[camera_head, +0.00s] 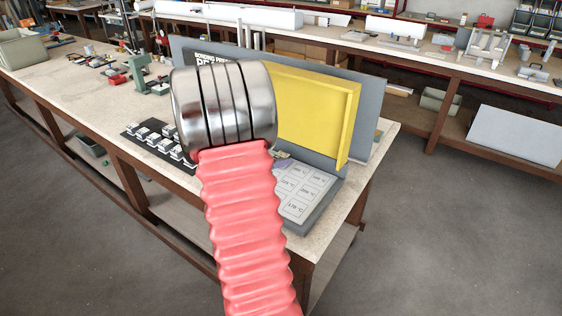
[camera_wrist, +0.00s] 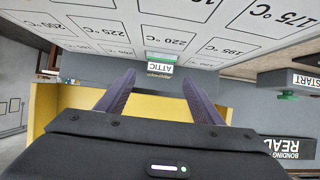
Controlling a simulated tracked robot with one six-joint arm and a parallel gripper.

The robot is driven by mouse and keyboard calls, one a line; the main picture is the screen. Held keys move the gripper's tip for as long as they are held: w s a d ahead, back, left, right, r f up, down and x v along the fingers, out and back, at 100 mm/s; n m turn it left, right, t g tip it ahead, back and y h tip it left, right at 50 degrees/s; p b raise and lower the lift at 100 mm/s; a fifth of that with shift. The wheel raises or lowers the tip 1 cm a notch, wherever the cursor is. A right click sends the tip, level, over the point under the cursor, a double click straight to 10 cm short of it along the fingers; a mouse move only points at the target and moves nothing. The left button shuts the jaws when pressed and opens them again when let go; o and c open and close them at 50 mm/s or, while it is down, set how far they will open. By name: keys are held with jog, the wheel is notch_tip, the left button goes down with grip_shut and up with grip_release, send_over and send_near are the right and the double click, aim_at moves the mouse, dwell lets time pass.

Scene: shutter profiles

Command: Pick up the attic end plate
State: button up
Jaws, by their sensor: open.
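The attic end plate (camera_wrist: 160,69) shows in the wrist view as a small pale piece marked ATTIC, upside down in the picture, with a green strip along it. It appears between and beyond the tips of my gripper (camera_wrist: 159,77). The two dark purple fingers are apart, with nothing held between them. I cannot tell the exact gap from fingertips to plate. In the head view my arm covers most of the gripper, and I cannot make out the attic plate there.
A grey press with a yellow cover (camera_head: 315,112) stands on the bench (camera_head: 352,205). A temperature panel (camera_head: 305,190) lies before it; it also spans the wrist view (camera_wrist: 120,22). A black mat (camera_head: 130,131) with several small pieces lies left of my arm. A green vise (camera_head: 141,76) stands farther back.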

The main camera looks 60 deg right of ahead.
aim_at(281, 156)
jog(key=shift+x, duration=2.6)
jog(key=c, duration=1.2)
